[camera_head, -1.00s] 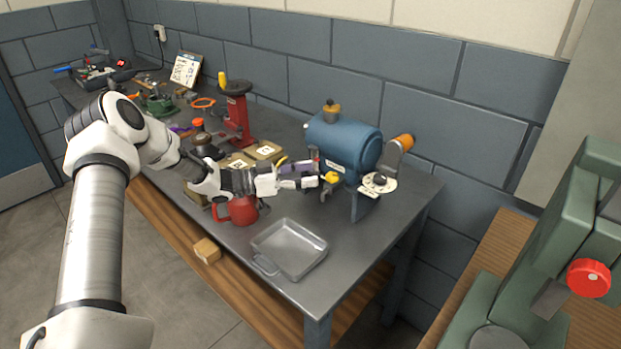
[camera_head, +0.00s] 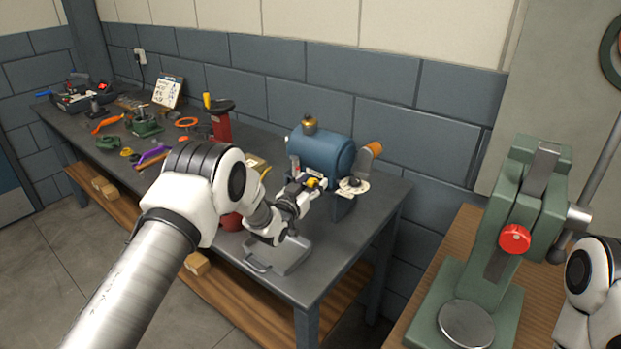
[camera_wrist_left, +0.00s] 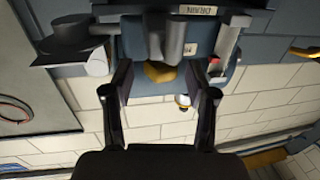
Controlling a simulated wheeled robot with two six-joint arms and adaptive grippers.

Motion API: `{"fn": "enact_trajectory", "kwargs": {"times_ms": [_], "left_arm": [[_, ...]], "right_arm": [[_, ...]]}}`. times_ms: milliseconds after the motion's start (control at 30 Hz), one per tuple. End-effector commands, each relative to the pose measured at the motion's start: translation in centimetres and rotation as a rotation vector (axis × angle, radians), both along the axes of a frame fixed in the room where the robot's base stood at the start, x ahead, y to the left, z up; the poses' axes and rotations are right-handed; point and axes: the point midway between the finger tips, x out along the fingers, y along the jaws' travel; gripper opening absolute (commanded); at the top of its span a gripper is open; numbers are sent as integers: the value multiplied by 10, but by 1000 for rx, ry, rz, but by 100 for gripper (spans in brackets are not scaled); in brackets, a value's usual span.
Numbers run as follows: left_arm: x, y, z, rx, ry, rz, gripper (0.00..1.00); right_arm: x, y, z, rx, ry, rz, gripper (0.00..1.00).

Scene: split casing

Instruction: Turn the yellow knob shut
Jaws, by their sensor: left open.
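The yellow knob (camera_head: 312,182) is on the near side of the blue tank (camera_head: 328,150) on the workbench. My left gripper (camera_head: 308,188) is at the knob, and its wrist covers part of that area in the head view. In the left wrist view the yellow knob (camera_wrist_left: 160,72) shows between the two open fingers of my left gripper (camera_wrist_left: 159,80), with a visible gap on each side. A grey cylindrical part of the fitting partly covers the knob there. My right arm shows only at the right edge of the head view, and its gripper is out of frame.
A white dial disc (camera_head: 352,187) and an orange-ended handle (camera_head: 374,150) are just right of the knob. A metal tray (camera_head: 290,258) lies below my left wrist. A red mug (camera_head: 231,221) is partly hidden by my arm. A green press (camera_head: 510,235) stands at right.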

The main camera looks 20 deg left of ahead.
Motion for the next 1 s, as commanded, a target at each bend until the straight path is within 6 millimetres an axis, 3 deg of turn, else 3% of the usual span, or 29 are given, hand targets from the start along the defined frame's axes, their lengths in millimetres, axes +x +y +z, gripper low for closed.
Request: {"fn": "enact_trajectory", "kwargs": {"times_ms": [133,367,500,533,1000], "left_arm": [[12,-2,1,0,-1,0,57],[13,-2,0,-1,-1,0,57],[13,-2,0,-1,-1,0,8],[13,-2,0,-1,-1,0,0],[13,0,-2,-1,-1,-54,0]], "right_arm": [[0,0,3,0,0,0,40],[0,0,2,0,0,0,40],[0,0,2,0,0,0,40],[0,0,2,0,0,0,40],[0,0,-8,0,0,0,40]]}}
